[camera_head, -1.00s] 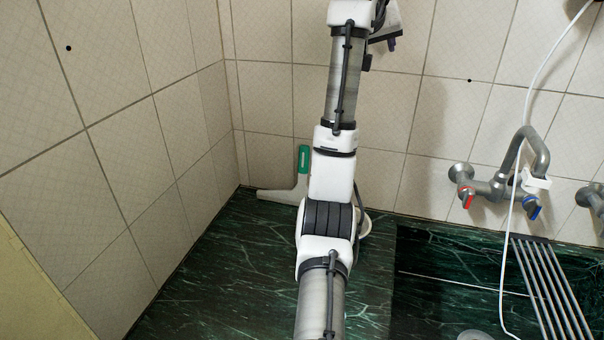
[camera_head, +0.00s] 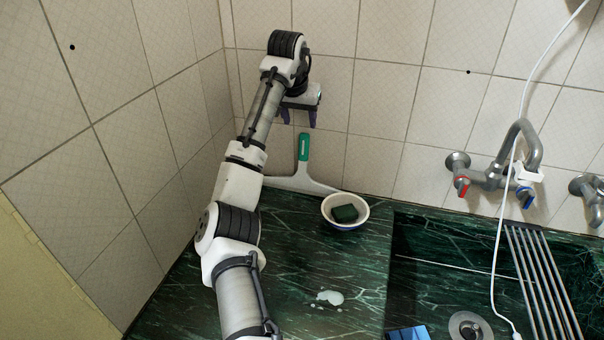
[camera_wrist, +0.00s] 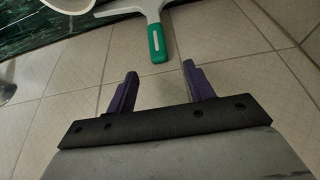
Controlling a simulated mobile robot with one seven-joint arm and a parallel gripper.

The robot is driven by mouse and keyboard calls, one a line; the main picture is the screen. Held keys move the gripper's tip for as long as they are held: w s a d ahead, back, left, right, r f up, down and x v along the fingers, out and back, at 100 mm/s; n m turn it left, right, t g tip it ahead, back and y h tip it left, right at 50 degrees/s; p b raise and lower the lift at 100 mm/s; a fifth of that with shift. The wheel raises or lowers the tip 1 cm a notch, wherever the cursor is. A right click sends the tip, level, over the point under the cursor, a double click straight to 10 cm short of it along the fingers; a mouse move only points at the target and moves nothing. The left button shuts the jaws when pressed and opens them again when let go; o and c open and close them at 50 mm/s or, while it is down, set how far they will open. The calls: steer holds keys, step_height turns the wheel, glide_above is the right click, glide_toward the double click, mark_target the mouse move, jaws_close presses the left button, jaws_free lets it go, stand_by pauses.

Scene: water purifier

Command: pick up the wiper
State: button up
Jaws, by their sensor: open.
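The wiper (camera_head: 303,172) has a green handle and a pale grey-white head. It stands handle-up against the tiled wall at the back of the dark green counter. My gripper (camera_head: 298,118) is above the wiper's handle in the head view, pointing down, its purple fingers apart and empty. In the wrist view the two fingers (camera_wrist: 158,75) are spread. The wiper's green handle (camera_wrist: 157,43) lies beyond the fingertips, roughly between them and not touching. Part of the wiper's head is hidden behind my arm in the head view.
A white bowl (camera_head: 345,222) holding a dark green sponge (camera_head: 345,213) stands close to the wiper's right. A sink with a metal rack (camera_head: 540,280), a tap (camera_head: 500,175) and a white hose is at the right. The side wall (camera_head: 80,200) bounds the left.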

mark_target(304, 138)
steer(key=shift+p+x, duration=1.3)
steer(key=shift+x, duration=2.15)
steer(key=shift+s+d, duration=0.1)
jaws_close()
